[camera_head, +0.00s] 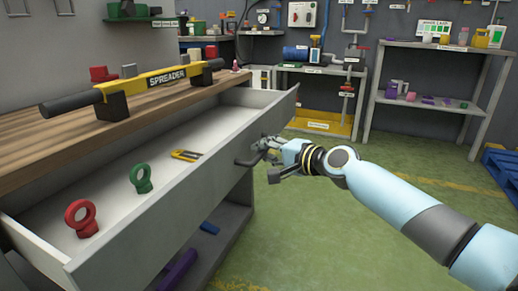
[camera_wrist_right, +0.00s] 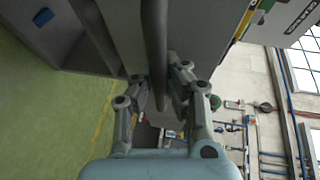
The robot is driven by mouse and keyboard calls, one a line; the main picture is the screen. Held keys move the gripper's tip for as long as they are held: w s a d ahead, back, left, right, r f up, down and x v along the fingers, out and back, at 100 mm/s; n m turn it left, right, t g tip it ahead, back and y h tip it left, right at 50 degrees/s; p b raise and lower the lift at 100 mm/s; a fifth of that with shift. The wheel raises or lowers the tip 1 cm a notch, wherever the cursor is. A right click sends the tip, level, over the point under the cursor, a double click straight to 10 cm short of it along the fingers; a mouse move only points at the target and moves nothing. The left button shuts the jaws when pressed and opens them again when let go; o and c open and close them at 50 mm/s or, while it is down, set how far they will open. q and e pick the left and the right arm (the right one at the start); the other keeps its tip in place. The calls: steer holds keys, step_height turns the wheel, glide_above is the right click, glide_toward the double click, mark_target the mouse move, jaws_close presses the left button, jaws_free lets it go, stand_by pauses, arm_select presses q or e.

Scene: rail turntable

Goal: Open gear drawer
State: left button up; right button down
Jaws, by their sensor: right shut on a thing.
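The gear drawer (camera_head: 172,212) is a wide grey drawer under a wooden bench top, and it stands pulled out with its inside showing. Inside lie a red ring (camera_head: 81,217), a green ring (camera_head: 141,178) and a yellow-and-black item (camera_head: 187,155). A dark bar handle (camera_head: 247,160) sits on the drawer front. My right gripper (camera_head: 262,157) is shut on this handle. In the right wrist view the handle (camera_wrist_right: 154,40) runs between the fingers of the gripper (camera_wrist_right: 158,88). My left gripper is not in view.
A yellow spreader bar (camera_head: 160,78) rests on blocks on the wooden bench top (camera_head: 40,135). Below the drawer is a shelf with a purple item (camera_head: 178,268). Shelves (camera_head: 440,48) stand along the back. The green floor (camera_head: 330,230) around my right arm is clear.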

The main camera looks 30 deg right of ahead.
steer(key=shift+s+f, duration=0.1)
steer(key=shift+f, duration=0.1)
steer(key=c, duration=1.3)
jaws_free()
steer(key=shift+r, duration=0.1)
steer(key=shift+c, duration=0.2)
steer(key=v, duration=1.2)
